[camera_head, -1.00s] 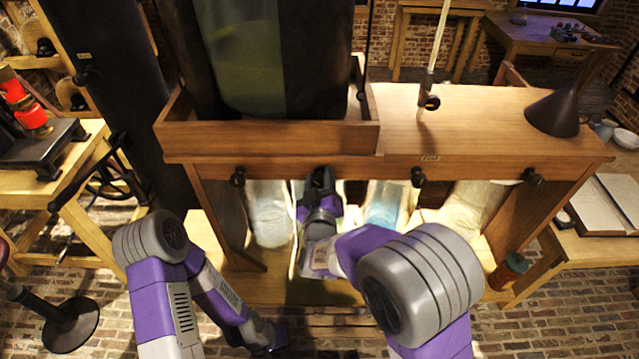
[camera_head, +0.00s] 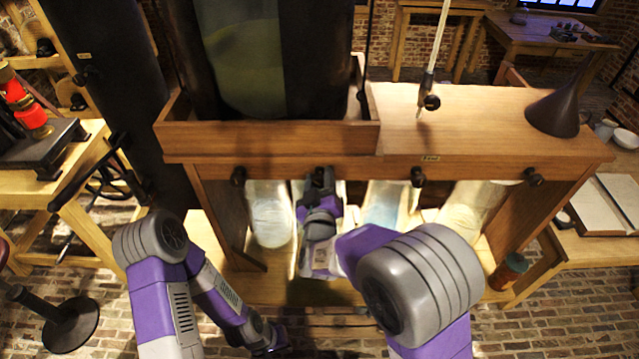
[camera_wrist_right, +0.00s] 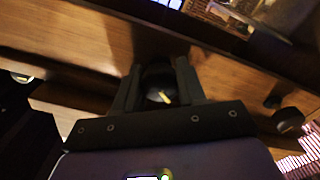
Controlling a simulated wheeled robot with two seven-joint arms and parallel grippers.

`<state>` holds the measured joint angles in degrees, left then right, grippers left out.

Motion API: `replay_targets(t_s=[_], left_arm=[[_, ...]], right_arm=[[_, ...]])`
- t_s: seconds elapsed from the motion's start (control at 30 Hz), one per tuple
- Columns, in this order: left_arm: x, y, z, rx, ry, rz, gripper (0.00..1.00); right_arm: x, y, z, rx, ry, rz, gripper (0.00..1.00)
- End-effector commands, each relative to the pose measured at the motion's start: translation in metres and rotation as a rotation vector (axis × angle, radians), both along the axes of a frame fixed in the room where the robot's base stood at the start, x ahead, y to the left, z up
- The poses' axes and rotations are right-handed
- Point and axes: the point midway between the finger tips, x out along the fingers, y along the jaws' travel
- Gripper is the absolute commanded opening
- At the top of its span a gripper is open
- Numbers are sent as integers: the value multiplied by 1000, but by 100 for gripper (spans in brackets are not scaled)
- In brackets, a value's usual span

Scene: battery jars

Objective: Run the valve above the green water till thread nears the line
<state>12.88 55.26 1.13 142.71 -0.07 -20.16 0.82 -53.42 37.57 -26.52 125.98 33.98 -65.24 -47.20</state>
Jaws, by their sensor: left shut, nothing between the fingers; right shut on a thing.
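A row of black valve knobs runs along the front beam of the wooden stand, with a jar below each. My right gripper (camera_head: 319,186) is shut on the second valve knob from the left (camera_head: 319,174). The wrist view shows this knob (camera_wrist_right: 159,84), with a pale mark, between the fingers. The jar under it is mostly hidden by my gripper. Beside it stand a whitish jar (camera_head: 270,215) and a bluish jar (camera_head: 383,205). A tall dark-sided tank (camera_head: 250,65) above holds greenish liquid. No thread or line can be made out. My left gripper (camera_head: 270,346) is shut and empty, low near the floor.
Other knobs are at the far left (camera_head: 238,176), centre right (camera_head: 417,177) and right (camera_head: 533,177). A dark funnel (camera_head: 556,108) and an upright pale rod (camera_head: 437,45) stand on the stand's top. A yellowish jar (camera_head: 470,215) sits below right.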

Motion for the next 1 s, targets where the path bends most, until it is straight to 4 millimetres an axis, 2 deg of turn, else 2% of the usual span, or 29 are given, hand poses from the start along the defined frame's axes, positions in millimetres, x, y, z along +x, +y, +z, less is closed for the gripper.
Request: replay_targets(t_s=[0.27, 0.73, 0.87, 1.0], left_arm=[[0, 0, -7, 0, 0, 0, 0], [0, 0, -65, 0, 0, 0, 0], [0, 0, -75, 0, 0, 0, 0], [0, 0, -76, 0, 0, 0, 0]], right_arm=[[0, 0, -1, 37, -1, 0, 11], [0, -1, -4, 489, -2, 0, 11], [0, 0, -3, 583, -1, 0, 11], [0, 0, -1, 615, 1, 0, 11]])
